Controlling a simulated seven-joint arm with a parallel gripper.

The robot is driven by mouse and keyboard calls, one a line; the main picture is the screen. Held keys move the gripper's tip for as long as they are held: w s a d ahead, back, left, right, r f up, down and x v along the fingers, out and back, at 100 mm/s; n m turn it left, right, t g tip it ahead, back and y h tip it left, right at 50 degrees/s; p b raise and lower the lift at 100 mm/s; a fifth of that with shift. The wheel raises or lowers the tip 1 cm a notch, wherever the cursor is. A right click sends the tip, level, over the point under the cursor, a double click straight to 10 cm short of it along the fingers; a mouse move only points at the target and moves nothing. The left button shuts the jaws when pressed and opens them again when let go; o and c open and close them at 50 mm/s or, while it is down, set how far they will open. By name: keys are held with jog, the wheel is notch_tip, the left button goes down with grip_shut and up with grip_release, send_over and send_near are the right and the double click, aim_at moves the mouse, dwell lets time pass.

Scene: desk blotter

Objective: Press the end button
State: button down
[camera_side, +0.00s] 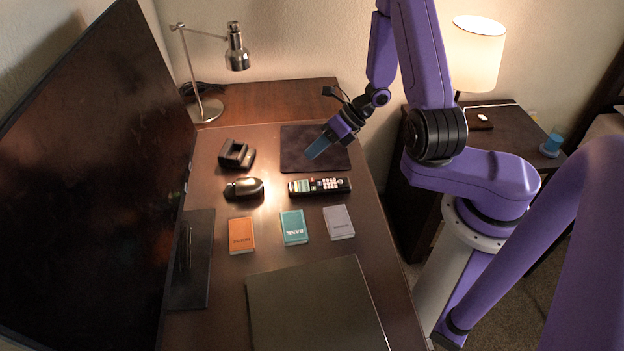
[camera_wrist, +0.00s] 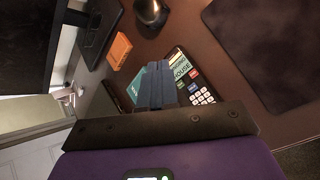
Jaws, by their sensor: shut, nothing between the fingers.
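The phone handset (camera_side: 319,186) is black and lies flat on the desk, with a pale green screen at its left and white number keys at its right. In the wrist view the handset's keypad (camera_wrist: 202,93) shows just right of the fingers, which hide part of the handset.
The phone cradle (camera_side: 236,154) and a dark mouse (camera_side: 243,188) stand left of the handset. Orange (camera_side: 241,235), teal (camera_side: 294,227) and grey (camera_side: 339,221) booklets lie in front. The dark mat (camera_side: 295,140) lies behind. A monitor (camera_side: 95,170) stands at the left, a lamp (camera_side: 236,50) behind.

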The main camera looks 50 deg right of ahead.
aim_at(316, 180)
jog(key=shift+f, duration=2.95)
jog(key=shift+f, duration=0.15)
jog(key=shift+f, duration=0.3)
jog(key=shift+f, duration=0.3)
dwell(0.3)
jog(key=shift+r, duration=0.75)
jog(key=shift+r, duration=2.55)
